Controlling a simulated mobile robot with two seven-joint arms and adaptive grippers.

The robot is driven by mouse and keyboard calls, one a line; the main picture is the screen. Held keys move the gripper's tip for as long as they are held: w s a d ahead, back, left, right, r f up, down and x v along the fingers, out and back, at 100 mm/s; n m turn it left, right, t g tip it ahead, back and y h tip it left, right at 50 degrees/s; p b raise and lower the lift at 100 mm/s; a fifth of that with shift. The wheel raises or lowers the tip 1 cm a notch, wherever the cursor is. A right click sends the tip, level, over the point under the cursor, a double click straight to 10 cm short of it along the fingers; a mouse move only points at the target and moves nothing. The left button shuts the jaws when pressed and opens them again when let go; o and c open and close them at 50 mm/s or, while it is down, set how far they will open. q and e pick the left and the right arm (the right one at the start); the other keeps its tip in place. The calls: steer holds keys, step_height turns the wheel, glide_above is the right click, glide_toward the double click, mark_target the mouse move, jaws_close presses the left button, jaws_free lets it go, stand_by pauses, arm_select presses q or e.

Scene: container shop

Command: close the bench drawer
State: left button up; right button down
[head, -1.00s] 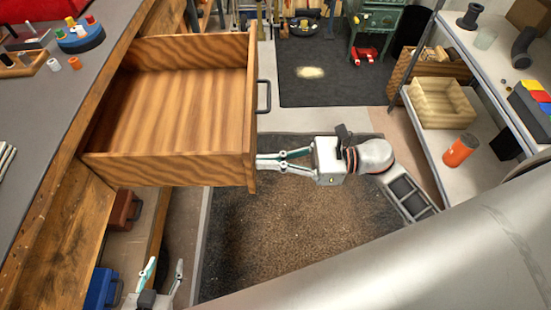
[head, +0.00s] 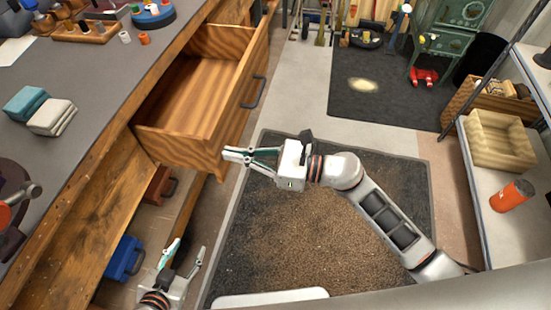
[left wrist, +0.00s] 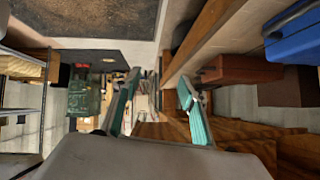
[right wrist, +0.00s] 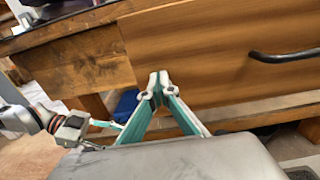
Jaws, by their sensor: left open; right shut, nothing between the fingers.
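The wooden bench drawer (head: 185,143) is partly pulled out of the workbench and looks empty inside. Its front carries a dark bar handle (head: 259,92), which also shows in the right wrist view (right wrist: 285,56). My right gripper (head: 226,154) is shut and empty, with its fingertips at the near lower corner of the drawer front. In the right wrist view the fingertips (right wrist: 158,82) lie before the wooden front; I cannot tell whether they touch it. My left gripper (head: 185,250) is open and empty, low in front of the bench and nearer than the drawer.
The grey bench top (head: 90,80) holds teal and cream stacks (head: 38,108) and spools. A blue box (head: 122,258) and a brown box sit under the bench. A shelf (head: 510,215) with an orange can (head: 512,196) stands right. The floor mat (head: 330,225) is clear.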

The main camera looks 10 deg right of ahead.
steer(key=b+x, duration=0.1)
steer(key=x, duration=1.6)
steer(key=shift+a+f+b, duration=0.1)
steer(key=shift+f+b, duration=0.05)
steer(key=shift+b, duration=0.2)
steer(key=shift+w+a, duration=0.15)
steer(key=shift+a, duration=0.35)
